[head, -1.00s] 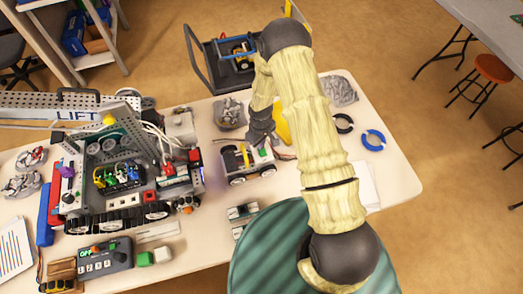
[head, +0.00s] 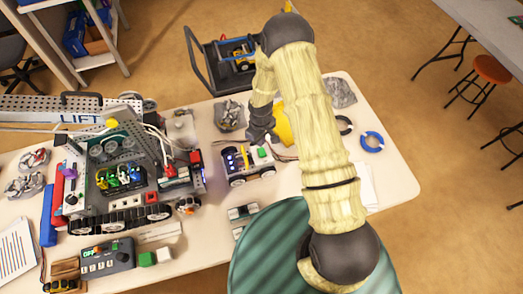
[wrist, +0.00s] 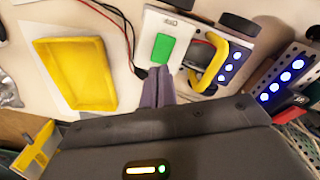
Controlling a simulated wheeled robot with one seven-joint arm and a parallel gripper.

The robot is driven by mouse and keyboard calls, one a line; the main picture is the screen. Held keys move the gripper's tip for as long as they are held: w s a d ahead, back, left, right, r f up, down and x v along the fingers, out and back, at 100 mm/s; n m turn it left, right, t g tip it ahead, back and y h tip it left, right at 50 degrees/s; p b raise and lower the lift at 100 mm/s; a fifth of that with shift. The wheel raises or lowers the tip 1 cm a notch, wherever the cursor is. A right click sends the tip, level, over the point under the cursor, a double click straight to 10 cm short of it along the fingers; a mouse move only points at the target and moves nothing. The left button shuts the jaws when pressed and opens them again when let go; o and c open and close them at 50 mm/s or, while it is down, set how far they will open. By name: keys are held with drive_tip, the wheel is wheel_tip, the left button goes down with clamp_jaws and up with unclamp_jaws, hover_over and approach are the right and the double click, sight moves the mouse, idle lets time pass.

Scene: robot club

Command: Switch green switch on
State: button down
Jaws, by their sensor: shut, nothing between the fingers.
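The green switch (wrist: 162,48) is a green rocker on a white plate, on top of a small wheeled cart. In the head view the green switch (head: 262,153) shows just below my gripper (head: 264,138). In the wrist view my gripper (wrist: 157,78) is shut and empty, with its grey fingertips at the near edge of the switch. I cannot tell whether they touch it. The cart (head: 240,163) has a yellow handle (wrist: 208,62), and its row of blue lights (wrist: 229,68) is lit.
A yellow tray (wrist: 75,72) lies left of the cart in the wrist view. A large tracked robot (head: 120,185) stands left of the cart. A control box (head: 105,257) is at the front left. Blue (head: 372,141) and black (head: 343,125) rings lie right of my arm.

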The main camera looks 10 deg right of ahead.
drive_tip(key=shift+r+p, duration=0.85)
drive_tip(key=shift+r, duration=0.9)
wheel_tip(320, 180, up, 14)
drive_tip(key=m+t+b, duration=0.1)
drive_tip(key=m+b, duration=0.2)
drive_tip(key=m, duration=0.1)
hover_over(261, 149)
drive_tip(key=s+d, duration=0.4)
drive_tip(key=d, duration=0.1)
drive_tip(key=s+d+r+m+t+b, duration=0.1)
drive_tip(key=s+d+r+m+b, duration=0.2)
drive_tip(key=s+r, duration=0.5)
drive_tip(key=s+d+m, duration=0.1)
drive_tip(key=s+d, duration=0.1)
drive_tip(key=s, duration=0.2)
drive_tip(key=shift+s+r+t, duration=0.25)
drive_tip(key=shift+r+t, duration=0.05)
drive_tip(key=shift+r, duration=0.05)
drive_tip(key=shift+a, duration=0.1)
drive_tip(key=shift+w, duration=0.1)
